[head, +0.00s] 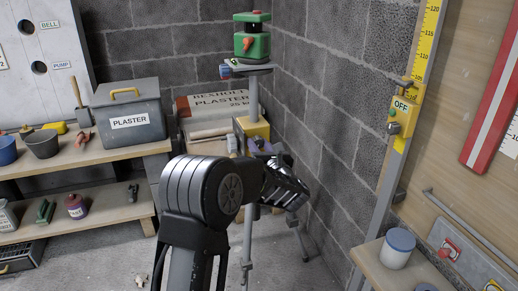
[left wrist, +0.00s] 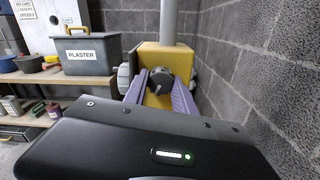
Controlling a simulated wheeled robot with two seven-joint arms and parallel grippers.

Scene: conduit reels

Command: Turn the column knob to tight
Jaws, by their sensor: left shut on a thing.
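In the left wrist view the yellow block (left wrist: 160,52) sits on the grey column (left wrist: 167,22), with a dark round knob (left wrist: 158,77) on its front. My left gripper (left wrist: 165,90) has its two purple fingers shut on this knob, one on either side. In the head view the column (head: 253,96) rises from a tripod in the corner, through the yellow block (head: 252,126). My left gripper (head: 262,147) is in front of the block there, and it hides the knob. The knob's marks are too small to read. My right gripper is not in view.
A green and red instrument (head: 252,45) stands on top of the column. Block walls are close behind and to the right. A shelf with a plaster box (head: 127,115) is at the left.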

